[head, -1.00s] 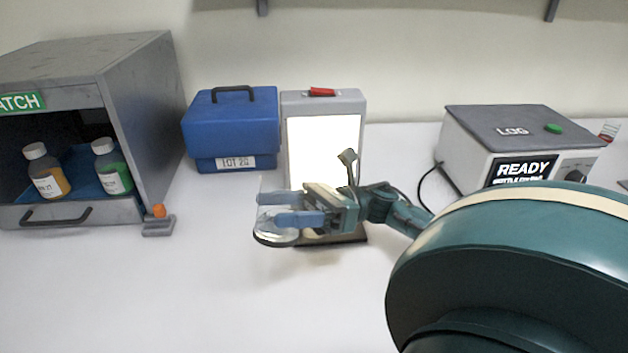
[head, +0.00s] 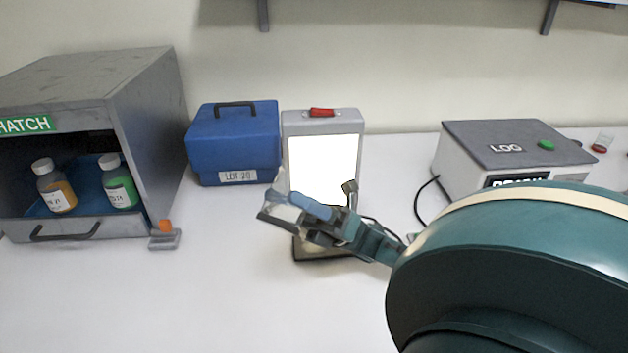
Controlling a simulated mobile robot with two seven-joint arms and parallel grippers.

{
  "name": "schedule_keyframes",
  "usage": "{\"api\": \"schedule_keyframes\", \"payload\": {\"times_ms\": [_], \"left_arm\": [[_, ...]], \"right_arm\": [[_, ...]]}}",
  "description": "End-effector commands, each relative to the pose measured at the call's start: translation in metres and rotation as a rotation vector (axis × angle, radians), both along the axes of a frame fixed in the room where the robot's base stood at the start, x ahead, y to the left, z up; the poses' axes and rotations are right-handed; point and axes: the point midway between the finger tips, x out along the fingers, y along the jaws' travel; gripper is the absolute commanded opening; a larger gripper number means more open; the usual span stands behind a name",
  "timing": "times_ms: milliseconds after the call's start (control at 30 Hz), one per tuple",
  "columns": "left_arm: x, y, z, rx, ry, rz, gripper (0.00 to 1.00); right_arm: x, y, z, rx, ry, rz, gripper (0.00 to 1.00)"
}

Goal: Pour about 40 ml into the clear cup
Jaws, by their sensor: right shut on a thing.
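My right gripper (head: 297,205) reaches in from the right and is shut on a clear, see-through vessel (head: 277,184). It holds the vessel above the white bench, in front of the lit panel, and the vessel looks tilted. The blue fingers hide part of it, and I cannot tell whether it holds liquid or whether it is the clear cup. A small clear container with red at its base (head: 601,144) stands at the far right back. My left gripper is out of view.
A grey hatch box (head: 150,120) at left holds an amber bottle (head: 55,187) and a green bottle (head: 119,183), both white-capped. The front left bench (head: 180,300) is clear.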

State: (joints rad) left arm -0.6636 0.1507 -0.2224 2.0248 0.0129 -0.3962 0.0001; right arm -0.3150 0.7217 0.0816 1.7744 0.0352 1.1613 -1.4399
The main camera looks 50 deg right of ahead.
Motion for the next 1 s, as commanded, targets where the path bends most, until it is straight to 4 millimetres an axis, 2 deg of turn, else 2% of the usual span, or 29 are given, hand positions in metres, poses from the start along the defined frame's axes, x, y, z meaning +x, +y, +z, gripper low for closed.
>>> {"api": "schedule_keyframes", "payload": {"times_ms": [667,1000], "left_arm": [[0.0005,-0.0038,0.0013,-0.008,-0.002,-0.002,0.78],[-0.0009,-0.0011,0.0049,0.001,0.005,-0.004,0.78]], "right_arm": [[0.0002,-0.0008,-0.0064,0.123,0.036,0.000,0.34],[0.0004,-0.0015,-0.0011,0.195,0.059,0.001,0.34]]}}
